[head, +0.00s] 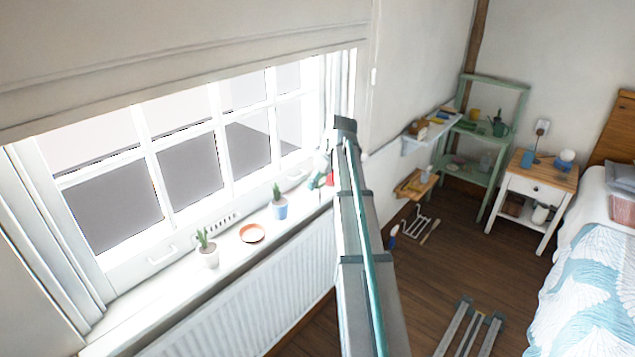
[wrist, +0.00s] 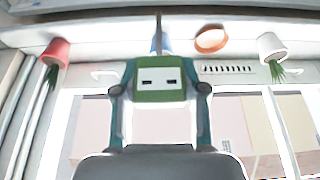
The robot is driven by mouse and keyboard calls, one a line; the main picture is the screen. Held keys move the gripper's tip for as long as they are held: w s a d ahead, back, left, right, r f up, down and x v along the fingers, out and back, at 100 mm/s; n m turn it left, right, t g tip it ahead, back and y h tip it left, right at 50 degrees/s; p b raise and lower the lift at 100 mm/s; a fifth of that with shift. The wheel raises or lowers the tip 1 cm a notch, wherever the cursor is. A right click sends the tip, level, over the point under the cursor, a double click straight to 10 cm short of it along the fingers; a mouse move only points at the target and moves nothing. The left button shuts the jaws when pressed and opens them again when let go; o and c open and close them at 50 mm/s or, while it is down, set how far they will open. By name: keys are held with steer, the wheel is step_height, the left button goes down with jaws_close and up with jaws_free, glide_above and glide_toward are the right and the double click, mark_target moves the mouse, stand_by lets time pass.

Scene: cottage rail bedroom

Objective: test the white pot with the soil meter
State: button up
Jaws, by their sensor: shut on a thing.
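The white pot (head: 208,257) with a small green plant stands upright on the windowsill, nearest in the head view. It also shows at the upper right of the upside-down wrist view (wrist: 272,46). My gripper (wrist: 163,90) is shut on the soil meter (wrist: 160,80), which has a green and white body. Its thin dark probe points to the top of the wrist view, over the blue pot (wrist: 154,46), and appears clear of the white pot. In the head view my arm mostly hides the gripper and meter.
On the sill (head: 150,310), an orange saucer (head: 252,233) lies between the white pot and the blue pot (head: 280,210). A red pot (wrist: 56,50) stands beyond the blue one. The window is close behind the pots; a radiator (head: 250,300) is below.

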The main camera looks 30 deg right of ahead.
mark_target(322, 182)
steer(key=shift+s+d+r+p, duration=0.25)
steer(key=shift+s+r+p, duration=0.25)
steer(key=shift+s+r, duration=0.25)
steer(key=shift+s+d+r+p, duration=0.25)
steer(key=shift+s+r+p, duration=0.2)
steer(key=shift+s+r, duration=0.3)
steer(key=shift+w, duration=0.1)
